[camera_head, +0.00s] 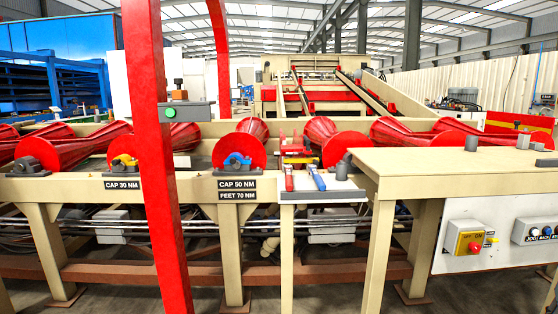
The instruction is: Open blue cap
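The blue cap (237,160) is a small curved piece on a bearing block at the front end of a red roller (252,130). It sits on the beige frame rail, above the label "CAP 50 NM / FEET 70 NM" (237,190). It appears seated on its block; its bolts are too small to make out. My gripper is not in view.
A yellow cap (123,161) and a grey one (27,166) sit further left. A red post (160,200) stands in front, left of the blue cap. Right of it, a small shelf (343,190) holds red-handled (289,178) and blue-handled (317,178) tools. A beige table (440,165) adjoins.

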